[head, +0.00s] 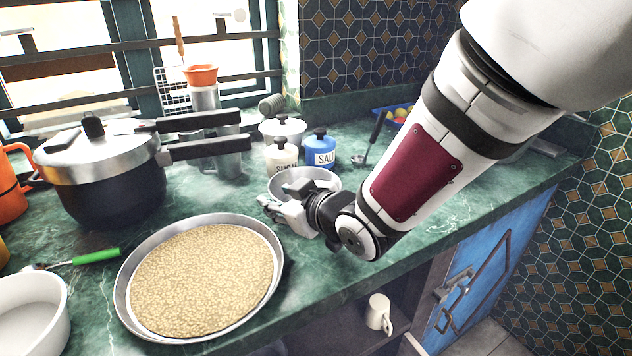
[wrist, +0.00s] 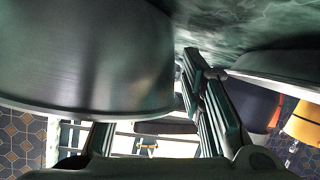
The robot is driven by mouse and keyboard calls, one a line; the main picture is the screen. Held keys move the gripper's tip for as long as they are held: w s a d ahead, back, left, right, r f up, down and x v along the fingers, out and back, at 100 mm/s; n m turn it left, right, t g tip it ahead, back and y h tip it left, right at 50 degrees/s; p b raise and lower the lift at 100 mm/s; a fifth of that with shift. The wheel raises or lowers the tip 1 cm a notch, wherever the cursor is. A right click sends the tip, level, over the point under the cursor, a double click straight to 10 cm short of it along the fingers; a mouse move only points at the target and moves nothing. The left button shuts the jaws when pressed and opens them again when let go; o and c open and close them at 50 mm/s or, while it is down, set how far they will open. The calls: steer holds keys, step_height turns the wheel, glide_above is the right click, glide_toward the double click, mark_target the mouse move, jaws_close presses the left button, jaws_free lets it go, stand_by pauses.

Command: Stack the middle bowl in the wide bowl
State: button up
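A metal bowl (head: 290,178) stands on the counter in the middle of the head view, its front partly hidden by my gripper (head: 274,207). A large metal bowl wall (wrist: 85,55) fills the upper left of the wrist view. My gripper there (wrist: 150,105) has its fingers apart, one running behind the bowl's rim and the other beside its wall; I cannot tell whether they touch it. Another pale bowl-like vessel (head: 283,128) stands behind. A wide white bowl (head: 32,312) sits at the lower left. I cannot tell which bowl the task calls middle.
A round metal pan (head: 124,277) with a flat grainy disc lies left of my gripper. A pressure cooker (head: 110,190) stands at the left, its handles reaching right. Sugar (head: 281,160) and salt jars (head: 320,150) stand behind the near metal bowl. The counter's front edge is close.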

steer(key=shift+w+a+f, duration=0.15)
steer(key=shift+w+a, duration=0.05)
steer(key=shift+a, duration=0.05)
steer(key=shift+c, duration=0.6)
jaws_close()
